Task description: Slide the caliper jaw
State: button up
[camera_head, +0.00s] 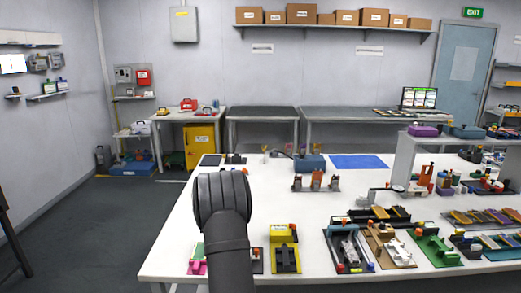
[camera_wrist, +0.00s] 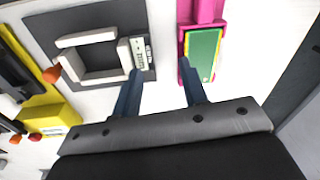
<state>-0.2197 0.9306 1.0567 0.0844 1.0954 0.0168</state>
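A pale grey C-shaped frame (camera_wrist: 72,42), which looks like the caliper, lies on a dark grey plate (camera_wrist: 45,20) in the wrist view. A small pale block with dark marks (camera_wrist: 141,52) sits at its right side, and an orange knob (camera_wrist: 52,74) at its left. My gripper (camera_wrist: 161,67) is open, with two blue fingers apart and nothing between them. The left fingertip overlaps the lower end of the marked block in the picture; contact cannot be told. The right fingertip is close to a pink device. In the head view my arm hides the gripper and most of the plate.
A pink device (camera_wrist: 201,12) with a green-and-yellow card (camera_wrist: 203,50) stands right of the plate in the wrist view. A yellow device (camera_head: 284,257) stands on the other side. More fixtures, including a teal-and-black one (camera_head: 347,250), crowd the right. The white table (camera_head: 270,190) behind my arm is fairly clear.

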jog(key=shift+c, duration=0.4)
